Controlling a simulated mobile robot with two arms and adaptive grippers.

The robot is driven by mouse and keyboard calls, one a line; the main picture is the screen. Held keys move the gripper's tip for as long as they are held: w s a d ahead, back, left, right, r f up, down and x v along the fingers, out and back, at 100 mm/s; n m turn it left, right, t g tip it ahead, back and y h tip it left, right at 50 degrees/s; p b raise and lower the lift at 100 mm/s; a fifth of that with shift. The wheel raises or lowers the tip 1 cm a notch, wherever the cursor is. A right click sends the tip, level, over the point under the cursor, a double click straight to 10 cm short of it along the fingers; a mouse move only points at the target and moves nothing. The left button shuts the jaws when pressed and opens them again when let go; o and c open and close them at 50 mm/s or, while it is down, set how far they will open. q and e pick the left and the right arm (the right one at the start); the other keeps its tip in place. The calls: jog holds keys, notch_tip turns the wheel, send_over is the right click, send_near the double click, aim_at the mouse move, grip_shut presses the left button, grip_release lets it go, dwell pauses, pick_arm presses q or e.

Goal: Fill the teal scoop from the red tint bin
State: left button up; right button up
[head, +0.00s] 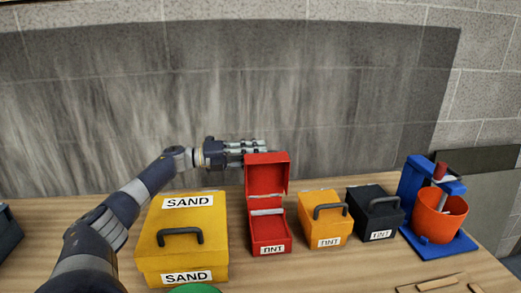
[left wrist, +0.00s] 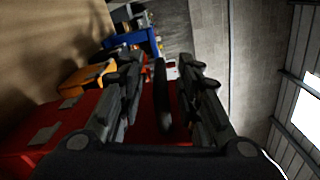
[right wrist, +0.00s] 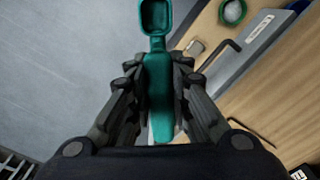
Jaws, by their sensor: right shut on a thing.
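The red tint bin (head: 270,234) stands on the bench with its lid (head: 268,176) raised upright. Its contents cannot be made out. My left gripper (head: 262,147) is behind and just above the raised lid. In the left wrist view my left gripper (left wrist: 160,75) has its fingers apart, with a dark bar-like handle (left wrist: 162,100) between them and red bin surfaces below. In the right wrist view my right gripper (right wrist: 157,85) is shut on the handle of the teal scoop (right wrist: 159,100). The scoop's bowl (right wrist: 155,15) looks empty. The right gripper is outside the head view.
A yellow sand bin (head: 205,255) stands left of the red bin. An orange tint bin (head: 322,225) and a black tint bin (head: 377,215) stand right, both closed. Further right is an orange bucket (head: 440,218) in a blue stand. Wooden strips (head: 435,284) lie at front right.

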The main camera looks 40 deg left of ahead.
pick_arm(q)
jog(key=shift+x, duration=0.8)
pick_arm(e)
jog(key=shift+r, duration=0.25)
pick_arm(q)
jog(key=c, duration=0.6)
jog(key=shift+d, duration=0.1)
grip_shut()
pick_arm(e)
jog(key=shift+d, duration=0.1)
jog(key=shift+f, duration=0.1)
